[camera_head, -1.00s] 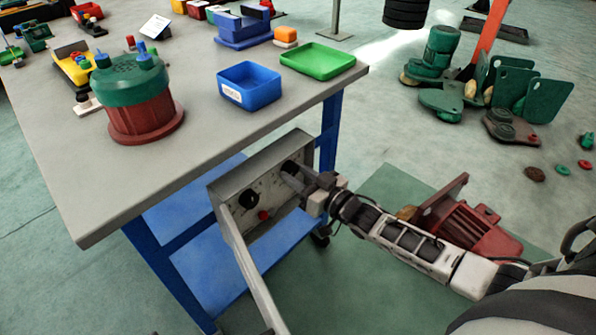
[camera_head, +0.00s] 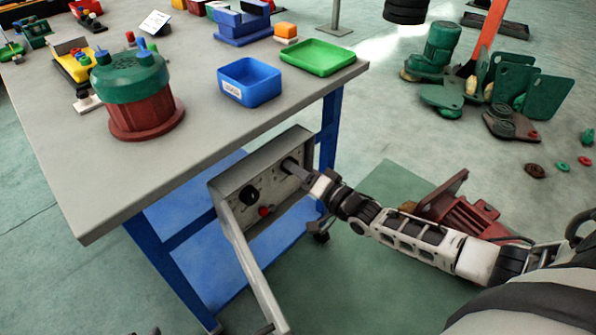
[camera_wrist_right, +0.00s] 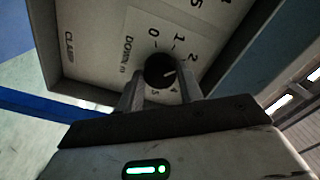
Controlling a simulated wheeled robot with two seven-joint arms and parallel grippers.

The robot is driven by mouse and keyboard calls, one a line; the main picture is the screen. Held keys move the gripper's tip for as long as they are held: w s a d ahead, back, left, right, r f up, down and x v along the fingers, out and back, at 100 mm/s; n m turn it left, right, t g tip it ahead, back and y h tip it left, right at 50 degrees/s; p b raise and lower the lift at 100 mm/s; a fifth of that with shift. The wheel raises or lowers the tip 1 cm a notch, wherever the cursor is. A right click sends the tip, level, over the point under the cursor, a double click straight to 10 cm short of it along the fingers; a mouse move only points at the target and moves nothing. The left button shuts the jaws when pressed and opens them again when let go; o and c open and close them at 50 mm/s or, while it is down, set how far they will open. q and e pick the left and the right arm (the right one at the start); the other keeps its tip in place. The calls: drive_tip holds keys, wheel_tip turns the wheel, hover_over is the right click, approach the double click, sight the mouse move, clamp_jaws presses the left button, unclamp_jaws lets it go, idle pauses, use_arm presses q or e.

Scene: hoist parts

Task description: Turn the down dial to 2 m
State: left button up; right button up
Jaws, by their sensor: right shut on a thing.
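The down dial (camera_wrist_right: 158,70) is a black round knob on a grey panel, beside the printed words "DOWN m", in the right wrist view. My right gripper (camera_wrist_right: 160,88) is shut on the dial, one finger on each side. In the head view my right gripper (camera_head: 297,170) reaches the right end of the control box (camera_head: 224,187) and mostly hides the dial. My left gripper is not in view.
A second black knob (camera_head: 249,195) and a red button (camera_head: 264,211) sit on the same panel, left of my gripper. The workbench (camera_head: 190,170) stands above and behind the box. A red finned part (camera_head: 462,225) lies on the floor mat beneath my right arm.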

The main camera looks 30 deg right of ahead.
drive_tip(key=shift+m, duration=0.5)
drive_tip(key=o, duration=1)
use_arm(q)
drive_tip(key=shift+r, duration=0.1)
use_arm(e)
drive_tip(key=shift+s, duration=0.15)
use_arm(q)
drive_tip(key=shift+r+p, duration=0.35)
drive_tip(key=shift+p, duration=0.6)
use_arm(e)
drive_tip(key=v, duration=1.5)
drive_tip(key=shift+s+d, duration=0.25)
drive_tip(key=shift+s, duration=0.1)
